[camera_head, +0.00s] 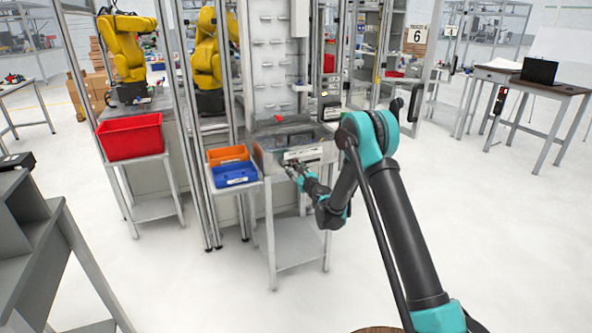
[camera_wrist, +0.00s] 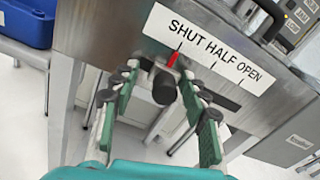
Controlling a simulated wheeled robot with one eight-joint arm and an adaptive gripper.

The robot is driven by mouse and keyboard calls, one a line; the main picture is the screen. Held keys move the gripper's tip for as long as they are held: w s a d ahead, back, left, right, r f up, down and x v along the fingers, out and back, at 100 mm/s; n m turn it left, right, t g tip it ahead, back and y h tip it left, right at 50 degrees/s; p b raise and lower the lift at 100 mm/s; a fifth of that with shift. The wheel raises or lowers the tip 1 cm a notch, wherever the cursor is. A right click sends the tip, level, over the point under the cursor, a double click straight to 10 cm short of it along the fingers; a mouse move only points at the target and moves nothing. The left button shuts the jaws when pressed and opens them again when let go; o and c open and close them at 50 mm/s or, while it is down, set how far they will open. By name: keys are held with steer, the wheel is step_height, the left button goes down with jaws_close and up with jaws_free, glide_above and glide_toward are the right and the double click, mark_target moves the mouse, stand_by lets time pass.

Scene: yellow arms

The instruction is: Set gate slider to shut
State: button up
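The gate slider's black round knob (camera_wrist: 164,89) sticks out from a grey metal panel (camera_wrist: 105,35) in the wrist view. Its red pointer (camera_wrist: 173,58) stands at the tick under SHUT on the white label (camera_wrist: 208,48), which reads SHUT, HALF, OPEN. A dark slot (camera_wrist: 225,101) runs to the right of the knob. My gripper (camera_wrist: 158,80) is open, with one green-padded finger on each side of the knob and gaps visible. In the head view my gripper (camera_head: 293,171) is at the panel front below the label (camera_head: 303,154); the knob is too small to tell there.
A blue bin (camera_head: 234,174) and an orange bin (camera_head: 228,154) stand on a small table left of the panel. A red bin (camera_head: 130,136) is farther left. Metal posts and yellow arms (camera_head: 126,45) stand behind.

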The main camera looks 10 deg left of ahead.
steer(key=v, duration=0.7)
steer(key=shift+s+d, duration=0.15)
steer(key=shift+s, duration=0.1)
